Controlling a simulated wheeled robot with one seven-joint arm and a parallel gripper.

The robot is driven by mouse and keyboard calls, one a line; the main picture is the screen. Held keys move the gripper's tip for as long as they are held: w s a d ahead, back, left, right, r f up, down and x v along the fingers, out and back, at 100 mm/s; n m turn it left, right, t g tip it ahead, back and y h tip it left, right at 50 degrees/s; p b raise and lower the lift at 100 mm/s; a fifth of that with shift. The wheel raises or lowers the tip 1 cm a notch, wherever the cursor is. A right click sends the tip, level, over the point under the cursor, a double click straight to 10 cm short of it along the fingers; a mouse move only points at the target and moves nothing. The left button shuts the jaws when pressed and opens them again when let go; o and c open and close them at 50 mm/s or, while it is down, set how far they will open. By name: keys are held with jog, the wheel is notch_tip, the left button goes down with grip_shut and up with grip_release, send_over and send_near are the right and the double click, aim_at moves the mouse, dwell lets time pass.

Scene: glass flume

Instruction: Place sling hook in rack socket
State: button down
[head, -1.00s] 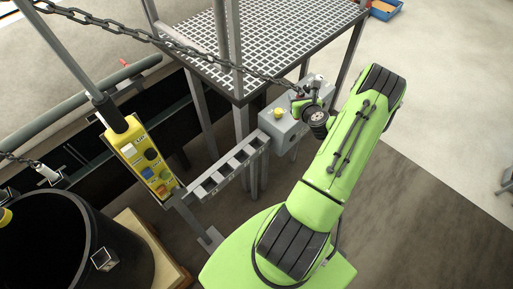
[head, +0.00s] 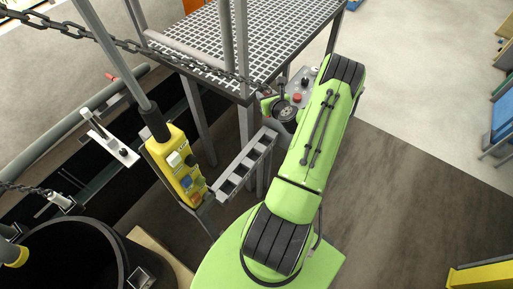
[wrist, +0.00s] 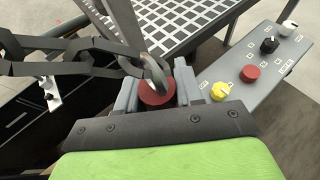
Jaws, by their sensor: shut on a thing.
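The sling hook shows in the wrist view as a red round body (wrist: 157,92) with a dark metal eye above it, linked to a heavy black chain (wrist: 75,55). My gripper (wrist: 156,95) is shut on the red body, one grey finger on each side. The hook's lower part is hidden. In the head view, my gripper (head: 272,98) is by the platform's near corner, just beyond the far end of the grey rack (head: 245,162). The rack has several square sockets in a row, and they look empty. The hook is hard to make out there.
A grey control box (wrist: 255,75) with a red button, yellow knob and black knob is right of my gripper. A grating platform (head: 250,40) stands behind. A yellow pendant (head: 177,165) hangs left of the rack. A black drum (head: 65,255) is lower left.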

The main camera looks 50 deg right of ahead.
jog(key=f+b, duration=0.3)
jog(key=shift+s+d, duration=0.15)
jog(key=shift+d, duration=0.05)
notch_tip(320, 180, down, 7)
jog(key=b, duration=0.7)
jog(key=shift+a+f, duration=0.15)
notch_tip(320, 180, down, 10)
jog(key=b, duration=0.1)
jog(key=shift+b, duration=0.3)
jog(key=shift+f, duration=0.1)
jog(key=c, duration=0.7)
grip_release()
jog(key=shift+c, duration=0.2)
